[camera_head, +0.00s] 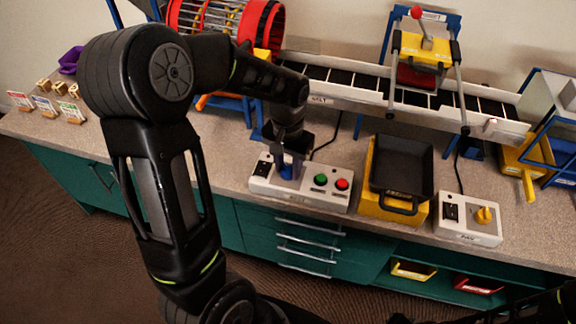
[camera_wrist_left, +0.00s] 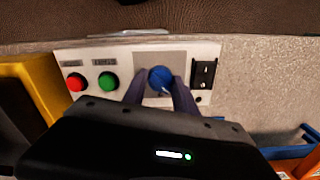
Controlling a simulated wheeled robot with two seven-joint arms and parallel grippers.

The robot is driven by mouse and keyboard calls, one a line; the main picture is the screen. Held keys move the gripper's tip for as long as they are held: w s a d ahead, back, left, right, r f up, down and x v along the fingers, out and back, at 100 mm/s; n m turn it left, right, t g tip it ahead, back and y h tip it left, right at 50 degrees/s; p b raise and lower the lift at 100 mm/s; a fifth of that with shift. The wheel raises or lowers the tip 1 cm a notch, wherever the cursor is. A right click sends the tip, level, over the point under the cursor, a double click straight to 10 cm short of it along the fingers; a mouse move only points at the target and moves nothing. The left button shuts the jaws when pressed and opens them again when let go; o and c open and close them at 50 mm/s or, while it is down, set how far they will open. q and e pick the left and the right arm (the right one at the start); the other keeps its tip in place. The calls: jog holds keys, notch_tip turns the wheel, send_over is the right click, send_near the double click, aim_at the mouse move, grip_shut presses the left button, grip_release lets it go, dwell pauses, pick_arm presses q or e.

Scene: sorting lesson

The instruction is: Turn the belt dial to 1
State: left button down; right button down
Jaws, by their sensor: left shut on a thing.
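The belt dial is a round blue knob (camera_wrist_left: 160,79) with a light pointer mark, set on a grey plate of the white control box (camera_head: 310,198). In the left wrist view the box (camera_wrist_left: 207,50) also bears a green button (camera_wrist_left: 108,81), a red button (camera_wrist_left: 75,82) and a black switch (camera_wrist_left: 204,74). My left gripper (camera_head: 289,170) comes down on the dial from above. In the left wrist view its two fingers (camera_wrist_left: 160,88) are shut on the dial, one on each side. In the head view the gripper mostly hides the dial. The setting numbers are not readable. My right gripper is not in view.
A black tray (camera_head: 402,157) on a yellow stand is right of the box. Further right is a second box (camera_head: 469,219) with a yellow knob. The conveyor belt (camera_head: 335,77) runs behind, with a red drum sorter (camera_head: 262,22) at back left.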

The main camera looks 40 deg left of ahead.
aim_at(288, 167)
pick_arm(q)
jog(key=shift+n, duration=1.4)
jog(key=c, duration=1)
grip_release()
notch_tip(288, 167, up, 8)
jog(key=shift+f, duration=0.1)
